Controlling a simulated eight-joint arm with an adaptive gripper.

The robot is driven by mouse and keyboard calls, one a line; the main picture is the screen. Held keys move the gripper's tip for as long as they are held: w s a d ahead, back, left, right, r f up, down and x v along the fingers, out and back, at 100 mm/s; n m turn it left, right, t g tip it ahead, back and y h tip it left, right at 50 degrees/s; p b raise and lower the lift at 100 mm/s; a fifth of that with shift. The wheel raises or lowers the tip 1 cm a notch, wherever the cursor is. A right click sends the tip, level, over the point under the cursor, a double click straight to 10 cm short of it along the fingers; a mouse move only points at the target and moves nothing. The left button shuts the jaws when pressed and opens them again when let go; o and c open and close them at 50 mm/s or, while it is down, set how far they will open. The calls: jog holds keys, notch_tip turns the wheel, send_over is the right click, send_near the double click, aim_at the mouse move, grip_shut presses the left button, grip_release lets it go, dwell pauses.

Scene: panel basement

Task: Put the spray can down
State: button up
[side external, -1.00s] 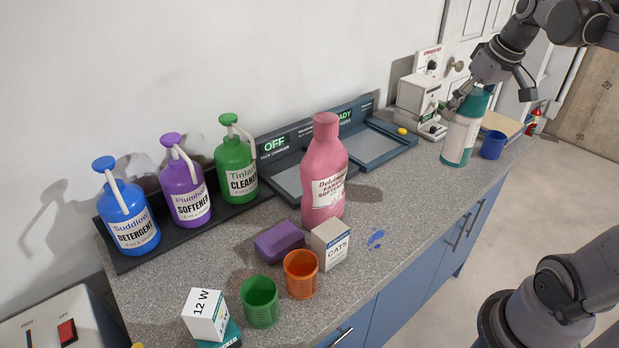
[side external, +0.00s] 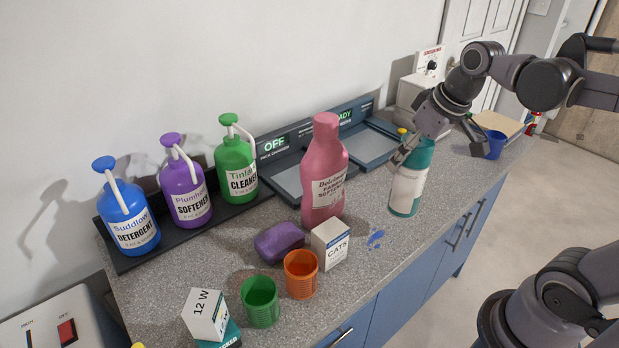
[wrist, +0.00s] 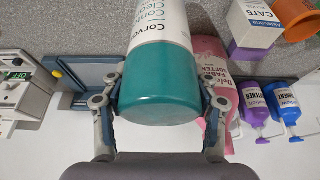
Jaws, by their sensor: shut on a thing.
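The spray can (side external: 407,190) is teal and white with a printed label. It stands about upright at the right of the pink bottle, near the counter's front edge. I cannot tell whether its base touches the counter.
The pink bottle (side external: 324,175) stands left of the can. A blue spill (side external: 376,238), the CATS box (side external: 331,243), a purple sponge (side external: 279,242), an orange cup (side external: 300,274) and a green cup (side external: 260,300) lie nearer. A blue cup (side external: 494,145) stands at right. Counter (side external: 440,195) right of the can is clear.

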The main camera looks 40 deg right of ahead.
jog(key=w+a+f, duration=0.2)
jog(key=a+f, duration=0.1)
jog(key=f, duration=0.3)
jog(key=shift+a+f, duration=0.15)
jog(key=shift+f, duration=0.05)
jog(key=shift+w+f, duration=0.1)
jog(key=o, duration=1.4)
jog(key=v, duration=1.2)
